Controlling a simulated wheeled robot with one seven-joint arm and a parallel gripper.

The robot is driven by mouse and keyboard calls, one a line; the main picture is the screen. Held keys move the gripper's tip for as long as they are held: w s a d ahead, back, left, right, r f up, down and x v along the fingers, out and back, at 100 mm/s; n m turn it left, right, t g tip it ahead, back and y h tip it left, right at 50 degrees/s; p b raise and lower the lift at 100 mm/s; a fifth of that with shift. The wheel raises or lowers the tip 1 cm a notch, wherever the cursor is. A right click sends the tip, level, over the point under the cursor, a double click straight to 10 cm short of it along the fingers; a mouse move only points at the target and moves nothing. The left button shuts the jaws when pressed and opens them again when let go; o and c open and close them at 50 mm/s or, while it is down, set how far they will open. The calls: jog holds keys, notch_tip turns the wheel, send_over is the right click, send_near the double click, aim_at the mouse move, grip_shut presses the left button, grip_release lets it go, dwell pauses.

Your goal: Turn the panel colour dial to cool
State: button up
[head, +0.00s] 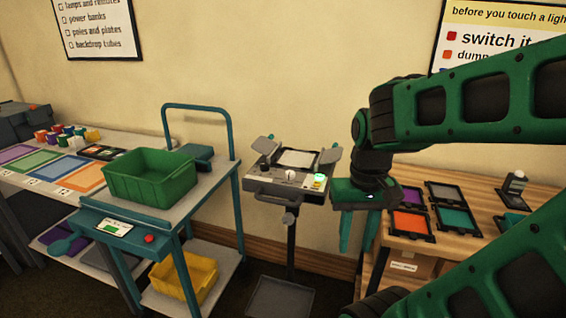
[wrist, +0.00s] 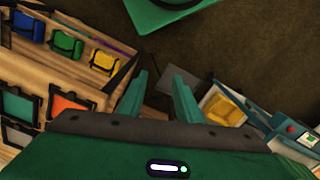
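The light panel (head: 296,158) stands on a dark pole in the middle of the head view, with open side flaps. On its front control box (head: 277,186) is a pale round knob (head: 290,175), which looks like the dial. A lit green spot and a small yellow patch are to its right. The dial's setting is too small to read. My gripper (head: 357,232) hangs fingers down, right of the panel and apart from it. In the wrist view its two fingers (wrist: 160,76) are spread with nothing between them. The panel is not clearly visible there.
A teal trolley (head: 236,190) with a green crate (head: 150,172) stands left of the panel. A wooden table (head: 468,195) with coloured filter frames is at the right, close behind my gripper. A yellow bin (head: 184,278) sits on the trolley's lower shelf.

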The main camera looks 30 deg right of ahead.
jog(key=shift+o, duration=0.4)
jog(key=shift+w+a, duration=0.2)
jog(key=shift+w, duration=0.05)
jog(key=shift+o, duration=0.7)
jog(key=shift+s+r, duration=0.25)
jog(key=m, duration=0.6)
send_near(290, 172)
notch_tip(290, 172, down, 8)
jog(key=shift+a+f, duration=0.1)
jog(key=shift+f, duration=0.05)
jog(key=shift+c, duration=0.2)
